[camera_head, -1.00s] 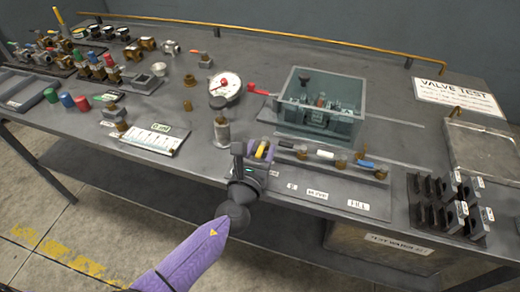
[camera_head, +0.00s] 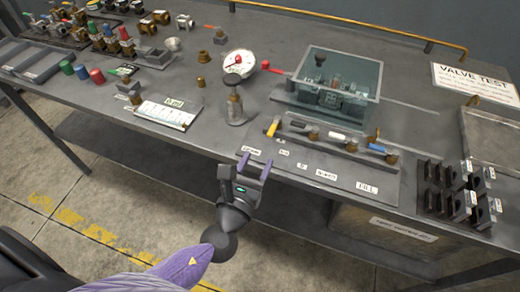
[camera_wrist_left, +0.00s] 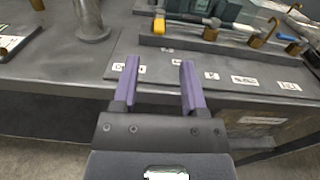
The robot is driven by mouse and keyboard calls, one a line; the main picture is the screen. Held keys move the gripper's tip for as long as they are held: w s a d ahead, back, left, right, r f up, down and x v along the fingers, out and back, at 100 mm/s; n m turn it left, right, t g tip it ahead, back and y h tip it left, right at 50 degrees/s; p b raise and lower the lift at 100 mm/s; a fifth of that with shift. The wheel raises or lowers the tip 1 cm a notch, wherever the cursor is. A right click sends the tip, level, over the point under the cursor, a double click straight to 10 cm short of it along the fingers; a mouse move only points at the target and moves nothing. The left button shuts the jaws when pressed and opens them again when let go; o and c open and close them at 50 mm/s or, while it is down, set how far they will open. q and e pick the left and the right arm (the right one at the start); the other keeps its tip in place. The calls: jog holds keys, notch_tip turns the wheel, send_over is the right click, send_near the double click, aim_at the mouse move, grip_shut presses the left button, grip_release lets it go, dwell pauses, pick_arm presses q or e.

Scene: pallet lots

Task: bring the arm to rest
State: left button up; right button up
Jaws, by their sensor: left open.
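My left gripper (camera_head: 255,165) has purple fingers that stand apart with nothing between them. It is at the front edge of the grey workbench (camera_head: 215,165), before a labelled plate (camera_head: 305,165). In the left wrist view the open fingers (camera_wrist_left: 158,85) point toward this plate and its white labels. Behind them is a row of valves with yellow (camera_head: 273,127), white and blue handles. My right gripper is not in view.
A metal cylinder (camera_head: 236,108) stands left of the plate. Behind it are a dial gauge (camera_head: 238,64) and a clear-walled box (camera_head: 355,75). Dark slotted holders (camera_head: 440,190) stand at the right. Floor space (camera_head: 110,190) is free in front of the bench.

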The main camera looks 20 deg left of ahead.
pick_arm(q)
jog(key=s+a+f+n+g+y, duration=0.1)
jog(key=s+a+f+n+g, duration=0.1)
jog(key=s+f+n+g, duration=0.5)
jog(key=s+a+f+n, duration=0.2)
jog(key=f+n, duration=0.2)
jog(key=f, duration=0.6)
jog(key=s+a+f+n+g+y, duration=0.1)
jog(key=s+a+f+n+g, duration=0.1)
jog(key=s+f+n+g, duration=0.6)
jog(key=s+f+n, duration=0.2)
jog(key=s+n, duration=0.2)
jog(key=s+f+n+g+h, duration=0.1)
jog(key=s+f+n, duration=0.2)
jog(key=s+n, duration=0.2)
jog(key=s+f+n+g, duration=0.1)
jog(key=s+f+n, duration=0.2)
jog(key=s, duration=0.6)
jog(key=n, duration=0.2)
jog(key=shift+f+n+g, duration=0.25)
jog(key=shift+n+g, duration=0.05)
jog(key=shift+g, duration=0.1)
jog(key=shift+w, duration=0.1)
